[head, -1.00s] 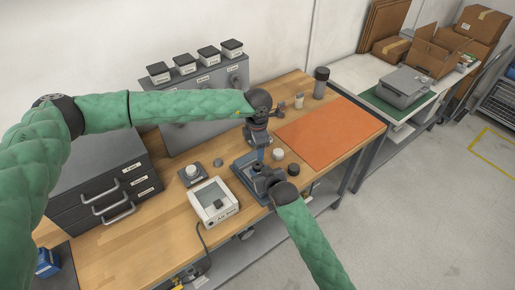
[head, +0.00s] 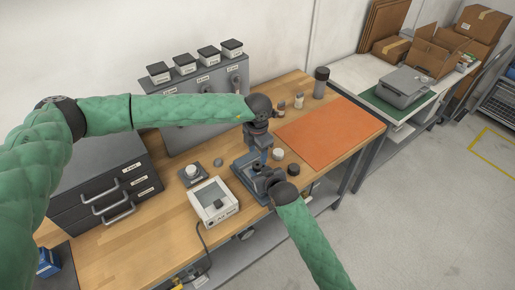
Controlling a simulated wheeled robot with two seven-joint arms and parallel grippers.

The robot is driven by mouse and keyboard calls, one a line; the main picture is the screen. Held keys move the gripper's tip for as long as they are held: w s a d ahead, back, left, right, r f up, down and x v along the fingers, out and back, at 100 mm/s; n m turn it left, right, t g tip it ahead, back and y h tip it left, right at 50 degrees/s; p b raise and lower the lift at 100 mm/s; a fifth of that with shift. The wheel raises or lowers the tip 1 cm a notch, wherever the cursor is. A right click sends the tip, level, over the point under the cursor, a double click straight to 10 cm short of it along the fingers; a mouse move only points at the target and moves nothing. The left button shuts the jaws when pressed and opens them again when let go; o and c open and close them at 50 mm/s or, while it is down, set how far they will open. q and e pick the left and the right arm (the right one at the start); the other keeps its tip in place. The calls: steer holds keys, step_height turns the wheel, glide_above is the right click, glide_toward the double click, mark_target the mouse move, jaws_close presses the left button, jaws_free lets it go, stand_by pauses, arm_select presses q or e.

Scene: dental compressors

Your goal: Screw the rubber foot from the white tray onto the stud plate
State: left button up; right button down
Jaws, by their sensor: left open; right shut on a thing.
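My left gripper (head: 263,153) points down over the blue-grey fixture (head: 240,168) on the bench, close to my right gripper. It is open; its fingertips are small and partly merge with the fixture. My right gripper (head: 262,181) reaches in from the front right, at the near side of the fixture. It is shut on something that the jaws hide. I cannot make out the rubber foot or the stud plate for certain.
An orange mat (head: 330,130) gives free room at the right. A small block with a white knob (head: 192,171), black drawers (head: 100,190) and a grey panel (head: 205,85) stand left and behind.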

mark_target(257, 164)
arm_select(q)
steer(key=shift+f, duration=3.2)
steer(key=c, duration=1)
steer(key=m, duration=0.6)
steer(key=shift+m, duration=0.3)
steer(key=o, duration=1.1)
steer(key=shift+a+r, duration=0.1)
steer(key=shift+r, duration=2.1)
